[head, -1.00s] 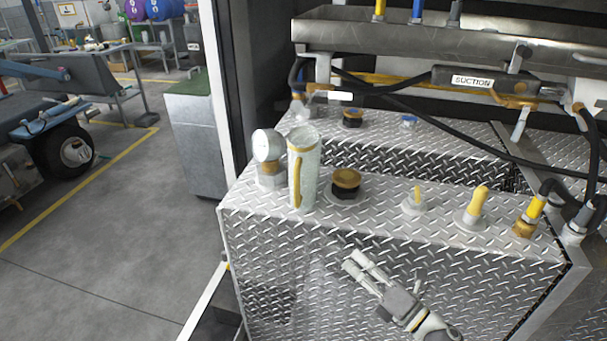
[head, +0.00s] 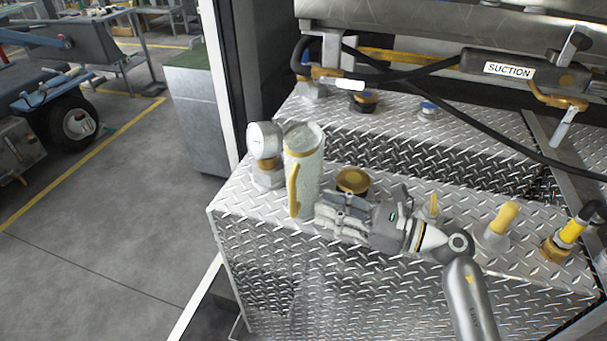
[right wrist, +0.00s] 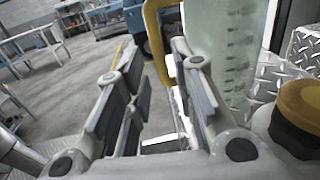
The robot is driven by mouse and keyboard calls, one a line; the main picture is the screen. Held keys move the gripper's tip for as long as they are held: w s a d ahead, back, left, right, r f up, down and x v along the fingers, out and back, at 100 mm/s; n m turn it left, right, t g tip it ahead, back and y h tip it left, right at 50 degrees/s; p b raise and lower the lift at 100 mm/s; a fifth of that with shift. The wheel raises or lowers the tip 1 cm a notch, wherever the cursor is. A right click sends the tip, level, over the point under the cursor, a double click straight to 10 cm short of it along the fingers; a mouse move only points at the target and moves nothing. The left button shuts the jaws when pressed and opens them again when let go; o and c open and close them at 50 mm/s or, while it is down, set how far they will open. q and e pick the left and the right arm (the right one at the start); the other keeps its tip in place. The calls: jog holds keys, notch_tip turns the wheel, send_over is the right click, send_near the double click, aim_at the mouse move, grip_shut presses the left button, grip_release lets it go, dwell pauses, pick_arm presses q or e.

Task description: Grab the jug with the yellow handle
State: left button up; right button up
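The jug (head: 308,165) is a tall, pale, translucent cylinder with a yellow handle (head: 293,190). It stands upright on the diamond-plate top, its handle facing the front. My right gripper (head: 326,212) is just right of the jug's lower part, fingers pointing left. In the right wrist view my right gripper (right wrist: 155,85) is open, with a gap between its pads. There the handle (right wrist: 157,45) shows in line with that gap, and the jug (right wrist: 232,50) rises beyond the right finger. I cannot tell whether the fingers touch the jug. My left gripper is not in view.
A round gauge (head: 264,142) stands close left of the jug. A brown cap (head: 352,180) is right behind my gripper and shows in the right wrist view (right wrist: 302,105). Yellow-tipped fittings (head: 502,220) and hoses are to the right. The diamond-plate box (head: 400,290) drops off at the front.

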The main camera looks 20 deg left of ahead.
aim_at(293, 215)
jog(key=a, duration=0.2)
jog(key=a+p, duration=0.1)
jog(key=a, duration=0.2)
jog(key=a+p, duration=0.1)
jog(key=a, duration=0.1)
jog(key=shift+w+a, duration=0.2)
jog(key=shift+w, duration=0.15)
jog(key=shift+w+a+f, duration=0.1)
jog(key=shift+a, duration=0.3)
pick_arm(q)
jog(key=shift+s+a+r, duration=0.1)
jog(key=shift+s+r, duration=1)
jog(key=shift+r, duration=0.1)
pick_arm(e)
grip_shut()
